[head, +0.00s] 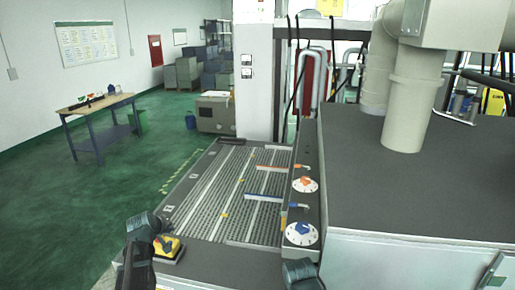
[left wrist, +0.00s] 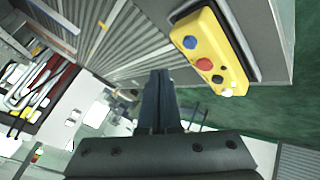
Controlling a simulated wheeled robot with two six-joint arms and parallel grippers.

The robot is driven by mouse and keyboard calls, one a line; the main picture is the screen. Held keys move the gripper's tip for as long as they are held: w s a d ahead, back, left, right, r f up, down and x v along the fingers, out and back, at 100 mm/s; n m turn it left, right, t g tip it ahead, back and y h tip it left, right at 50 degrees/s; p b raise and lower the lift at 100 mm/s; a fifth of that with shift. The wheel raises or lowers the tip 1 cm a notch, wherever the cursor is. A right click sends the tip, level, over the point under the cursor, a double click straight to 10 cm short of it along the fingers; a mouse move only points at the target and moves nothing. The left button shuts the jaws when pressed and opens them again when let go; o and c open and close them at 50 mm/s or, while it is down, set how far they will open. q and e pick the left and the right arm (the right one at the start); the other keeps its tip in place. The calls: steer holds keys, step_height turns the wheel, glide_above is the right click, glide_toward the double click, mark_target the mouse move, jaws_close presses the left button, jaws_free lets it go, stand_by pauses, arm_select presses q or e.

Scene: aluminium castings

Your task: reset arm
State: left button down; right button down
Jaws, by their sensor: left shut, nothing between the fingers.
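My left arm comes in at the lower left of the head view, and its gripper (head: 163,243) is in front of a yellow control box (head: 174,250). In the left wrist view my left gripper (left wrist: 160,76) is shut, its dark fingers together with nothing between them. The yellow box (left wrist: 207,60), with blue, red, black and white buttons, lies to the right of the fingertips, apart from them in the picture. My right gripper is not in view; only a dark part of my right arm shows at the bottom of the head view.
A grey slatted conveyor bed (head: 232,185) lies ahead. A large dark-topped machine (head: 420,185) fills the right. Green floor (head: 60,210) is open at left, around a wooden-topped table (head: 97,104).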

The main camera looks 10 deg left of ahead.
arm_select(q)
steer(key=s+d+f+m+g, duration=0.2)
steer(key=s+d+m+g, duration=0.1)
steer(key=s+d, duration=0.45)
steer(key=s+d+f+m+g+h, duration=0.1)
steer(key=s+d+f+m+g, duration=0.1)
steer(key=s+d+m, duration=0.5)
steer(key=s+d+f+g, duration=0.3)
steer(key=s+d, duration=0.3)
steer(key=d, duration=0.4)
steer(key=s+d+f+m+g+y+b, duration=0.1)
steer(key=s+d+f+m+b, duration=0.2)
steer(key=d+f+b, duration=0.7)
step_height(320, 180, down, 4)
steer(key=s+b, duration=0.2)
steer(key=b, duration=0.2)
steer(key=shift+s+d+m+b, duration=0.15)
steer(key=shift+d+m+b, duration=0.2)
steer(key=shift+m+b, duration=0.05)
steer(key=shift+r, duration=0.1)
